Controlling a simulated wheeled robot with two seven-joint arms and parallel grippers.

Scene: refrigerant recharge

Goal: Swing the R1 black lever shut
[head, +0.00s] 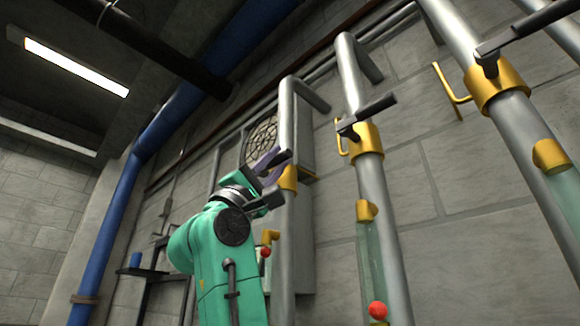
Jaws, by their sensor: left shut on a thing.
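My left gripper (272,167) is raised in front of the leftmost grey pipe (287,230), beside its brass valve (289,178). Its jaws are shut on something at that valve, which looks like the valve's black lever. The lever itself is mostly hidden by the jaws, and its exact angle cannot be told. No R1 label is readable. Two like valves stand to the right, a middle one (367,139) with a black lever (368,116) slanting up to the right, and a nearer one (497,87) with a black lever (527,28) also slanting up right. My right gripper is out of view.
Glass tubes with brass fittings run below the valves; a red ball (377,310) shows in the middle one. A thick blue pipe (118,215) rises at the left. A round grille (262,140) is behind the gripper. The block wall between the pipes is bare.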

